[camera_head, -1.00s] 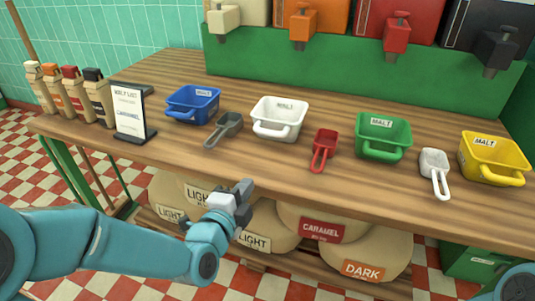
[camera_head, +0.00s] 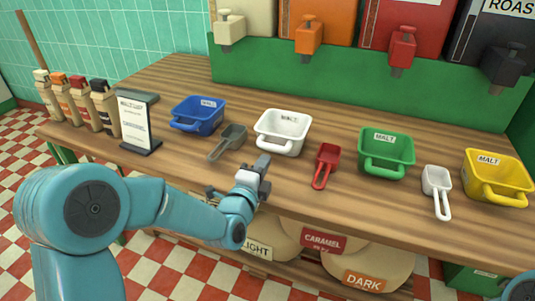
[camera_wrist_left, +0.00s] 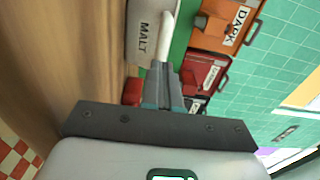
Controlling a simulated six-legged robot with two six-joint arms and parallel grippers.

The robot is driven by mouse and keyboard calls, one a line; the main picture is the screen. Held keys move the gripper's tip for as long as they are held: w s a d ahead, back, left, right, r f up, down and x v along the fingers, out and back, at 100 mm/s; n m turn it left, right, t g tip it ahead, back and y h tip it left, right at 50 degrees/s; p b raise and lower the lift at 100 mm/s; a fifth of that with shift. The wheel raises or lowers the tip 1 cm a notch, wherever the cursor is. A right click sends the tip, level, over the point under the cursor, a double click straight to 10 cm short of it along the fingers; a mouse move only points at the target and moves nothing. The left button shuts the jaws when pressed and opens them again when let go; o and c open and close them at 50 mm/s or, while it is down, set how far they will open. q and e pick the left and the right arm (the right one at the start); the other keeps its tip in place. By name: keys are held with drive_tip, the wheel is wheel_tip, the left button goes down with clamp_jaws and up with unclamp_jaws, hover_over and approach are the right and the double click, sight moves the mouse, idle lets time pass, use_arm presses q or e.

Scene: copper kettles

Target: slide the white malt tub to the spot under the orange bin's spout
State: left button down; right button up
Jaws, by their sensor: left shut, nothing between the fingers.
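The white malt tub (camera_head: 282,132) stands on the wooden counter between the blue and green tubs, its handle toward the front edge. In the left wrist view the tub (camera_wrist_left: 141,45) is at the top, with its white handle (camera_wrist_left: 166,38) just beyond the fingertips. My left gripper (camera_head: 263,163) is shut and empty, close in front of the tub; I cannot tell whether it touches the handle. Its fingers (camera_wrist_left: 165,80) also show in the wrist view. The orange bin (camera_head: 327,22) stands behind, its spout (camera_head: 308,38) over the counter's back. My right gripper is out of view.
A grey scoop (camera_head: 229,142) lies left of the white tub and a red scoop (camera_head: 326,165) lies right of it. The blue tub (camera_head: 197,116) and green tub (camera_head: 386,153) stand farther out. Bare counter lies behind the white tub, up to the green stand (camera_head: 285,82).

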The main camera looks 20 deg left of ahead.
sight(271, 149)
use_arm(q)
drive_tip(key=shift+w+d, duration=0.1)
drive_tip(key=shift+w, duration=1.6)
